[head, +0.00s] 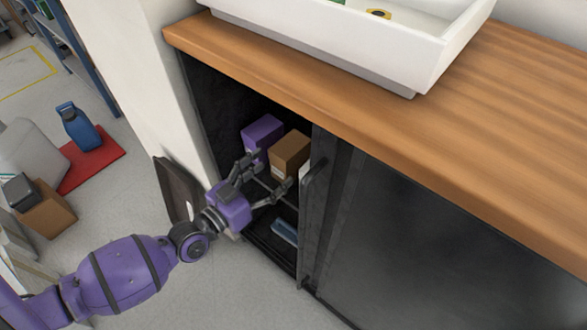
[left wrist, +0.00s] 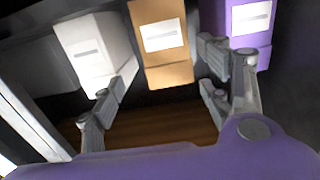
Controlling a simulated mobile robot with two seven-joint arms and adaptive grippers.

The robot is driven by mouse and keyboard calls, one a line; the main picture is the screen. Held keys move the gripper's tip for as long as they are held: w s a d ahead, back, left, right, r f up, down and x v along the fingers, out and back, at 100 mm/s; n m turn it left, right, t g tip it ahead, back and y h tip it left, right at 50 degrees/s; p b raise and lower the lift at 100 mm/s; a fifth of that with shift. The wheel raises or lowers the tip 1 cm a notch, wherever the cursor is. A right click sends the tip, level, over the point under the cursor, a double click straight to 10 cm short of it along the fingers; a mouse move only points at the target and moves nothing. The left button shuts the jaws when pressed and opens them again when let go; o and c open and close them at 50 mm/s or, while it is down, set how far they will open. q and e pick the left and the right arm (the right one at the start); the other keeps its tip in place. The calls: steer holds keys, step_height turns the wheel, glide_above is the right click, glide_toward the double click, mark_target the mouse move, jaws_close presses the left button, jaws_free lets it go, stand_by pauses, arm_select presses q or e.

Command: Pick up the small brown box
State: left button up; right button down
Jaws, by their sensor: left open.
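The small brown box (head: 290,150) stands on a shelf inside the dark cabinet, with a purple box (head: 262,131) to its left. In the left wrist view the brown box (left wrist: 163,48) has a white label and lies beyond the gap between my fingers. My left gripper (head: 268,175) is open and empty at the cabinet opening, a short way in front of the brown box. Its fingers also show spread in the left wrist view (left wrist: 160,92). My right gripper is not in view.
In the left wrist view a white box (left wrist: 92,48) and the purple box (left wrist: 248,28) flank the brown box closely. The cabinet door with its handle (head: 312,190) borders the opening on the right. The wooden countertop (head: 490,110) overhangs, bearing a white tray (head: 400,70).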

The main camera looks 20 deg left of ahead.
mark_target(290, 151)
arm_select(q)
steer(key=shift+w+r, duration=0.1)
steer(key=shift+w, duration=0.7)
steer(key=x, duration=0.2)
steer(key=b+x, duration=0.1)
steer(key=x, duration=0.2)
steer(key=b+x, duration=0.1)
steer(key=x, duration=0.1)
steer(key=shift+w+a, duration=0.2)
steer(key=shift+w, duration=0.05)
steer(key=c, duration=1.3)
